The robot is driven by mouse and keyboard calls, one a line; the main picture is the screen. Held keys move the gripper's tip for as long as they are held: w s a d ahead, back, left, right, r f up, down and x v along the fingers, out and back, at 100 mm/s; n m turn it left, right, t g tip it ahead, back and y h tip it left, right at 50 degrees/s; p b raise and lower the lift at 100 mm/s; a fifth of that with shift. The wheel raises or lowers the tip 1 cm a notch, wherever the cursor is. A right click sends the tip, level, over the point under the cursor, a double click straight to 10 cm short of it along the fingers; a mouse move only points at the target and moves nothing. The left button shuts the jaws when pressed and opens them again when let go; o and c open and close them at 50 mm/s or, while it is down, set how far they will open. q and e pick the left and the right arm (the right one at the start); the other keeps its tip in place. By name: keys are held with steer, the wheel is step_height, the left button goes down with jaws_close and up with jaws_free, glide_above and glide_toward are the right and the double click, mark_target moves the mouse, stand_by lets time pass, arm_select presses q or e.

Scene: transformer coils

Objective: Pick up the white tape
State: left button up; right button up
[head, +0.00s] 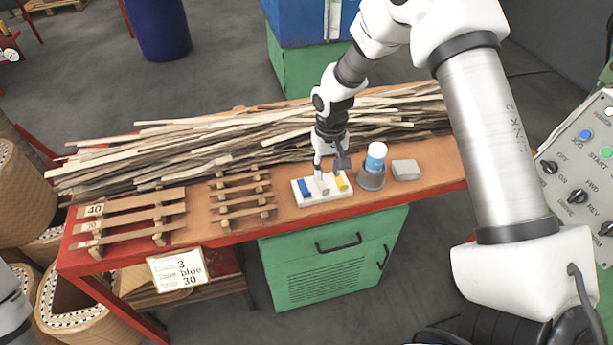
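A white holder block (313,200) lies on the orange bench top, with a blue tape (305,187) at its left and a yellow tape (342,183) at its right. My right gripper (329,172) points down just above the middle of the block, between the blue and yellow tapes. Its two fingers look spread apart. The white tape is hard to make out against the white block and is partly hidden by the fingers; I cannot tell whether they touch it. My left gripper is out of view.
A grey cup with a white-and-blue bottle (376,157) and a grey block (406,170) stand right of the holder. Long wooden strips (220,140) are piled behind.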

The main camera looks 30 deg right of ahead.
mark_target(327, 195)
step_height(327, 195, down, 7)
steer(key=shift+w+f+p, duration=0.1)
steer(key=shift+w+p, duration=0.05)
steer(key=shift+p, duration=0.7)
steer(key=shift+d+f, duration=0.1)
steer(key=shift+f, duration=0.1)
steer(key=shift+s, duration=0.25)
steer(key=shift+w, duration=0.1)
steer(key=c, duration=0.4)
steer(key=shift+c, duration=0.2)
